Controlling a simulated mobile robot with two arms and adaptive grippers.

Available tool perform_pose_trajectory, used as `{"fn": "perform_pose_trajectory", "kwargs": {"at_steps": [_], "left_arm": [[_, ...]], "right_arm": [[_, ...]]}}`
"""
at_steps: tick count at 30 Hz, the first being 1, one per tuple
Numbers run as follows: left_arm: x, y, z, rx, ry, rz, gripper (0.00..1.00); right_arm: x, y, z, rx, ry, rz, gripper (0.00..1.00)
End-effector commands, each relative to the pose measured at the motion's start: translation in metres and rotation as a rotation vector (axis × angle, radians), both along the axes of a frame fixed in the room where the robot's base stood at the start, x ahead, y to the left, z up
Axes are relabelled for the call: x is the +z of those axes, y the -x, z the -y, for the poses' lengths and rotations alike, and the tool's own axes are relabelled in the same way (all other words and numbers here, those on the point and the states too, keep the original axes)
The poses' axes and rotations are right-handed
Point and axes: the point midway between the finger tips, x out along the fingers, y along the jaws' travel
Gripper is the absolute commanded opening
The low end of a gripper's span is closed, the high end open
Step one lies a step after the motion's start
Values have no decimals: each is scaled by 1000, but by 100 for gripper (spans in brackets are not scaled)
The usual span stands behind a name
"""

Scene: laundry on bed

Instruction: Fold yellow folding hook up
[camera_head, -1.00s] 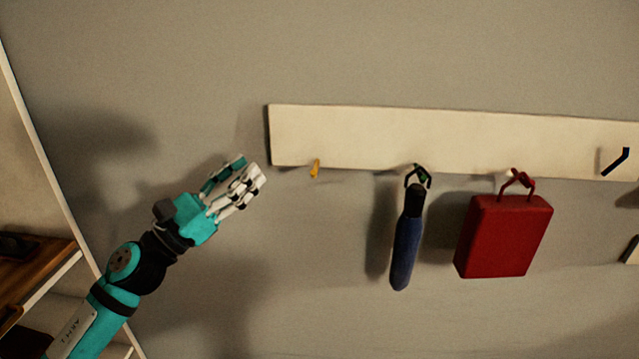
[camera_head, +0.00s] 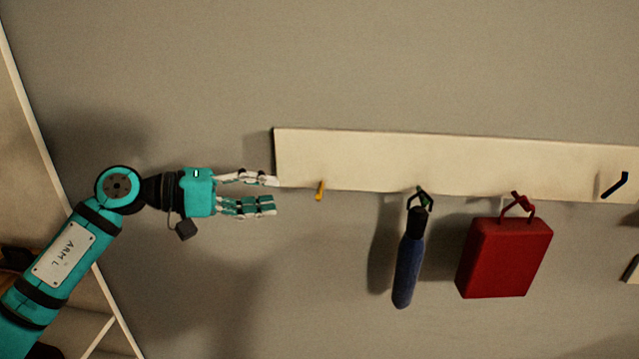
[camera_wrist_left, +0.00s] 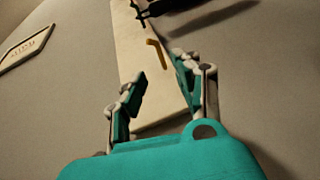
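The small yellow hook (camera_head: 320,190) sticks out at the lower left part of the cream wall board (camera_head: 360,160). Its lower end hangs down to about the board's bottom edge. My left gripper (camera_head: 276,193) is at the left end of the board, pointing right toward the hook, with a gap between them. Its fingers are apart and empty. In the left wrist view the yellow hook (camera_wrist_left: 156,53) shows ahead of the open fingers (camera_wrist_left: 158,80), apart from them. My right gripper is not in view.
A blue bottle-shaped item (camera_head: 407,270) hangs from a hook right of the yellow one. A red box-shaped bag (camera_head: 505,257) hangs farther right. A dark hook (camera_head: 614,185) is at the far right. The wall left of and below the yellow hook is clear.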

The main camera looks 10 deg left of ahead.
Motion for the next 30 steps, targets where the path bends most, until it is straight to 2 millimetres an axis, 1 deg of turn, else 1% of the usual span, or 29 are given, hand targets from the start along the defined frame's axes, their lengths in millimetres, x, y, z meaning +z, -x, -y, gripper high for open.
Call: {"fn": "perform_pose_trajectory", "kwargs": {"at_steps": [1,6,10,13,18,27,28,30], "left_arm": [[4,-4,12,-4,2,-1,32],[-3,-18,46,-4,2,-1,32],[-9,-28,68,-3,3,-2,32],[-12,-34,80,-1,3,-2,32],[-17,-39,92,0,1,-1,32],[-19,-40,94,1,1,0,32],[-19,-40,94,1,1,0,31],[-19,-40,94,1,1,0,22]], "right_arm": [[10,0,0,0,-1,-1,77],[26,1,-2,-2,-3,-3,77],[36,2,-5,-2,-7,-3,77],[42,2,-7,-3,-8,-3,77],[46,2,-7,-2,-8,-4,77],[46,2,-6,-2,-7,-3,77],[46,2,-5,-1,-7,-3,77],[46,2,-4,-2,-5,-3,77]]}}
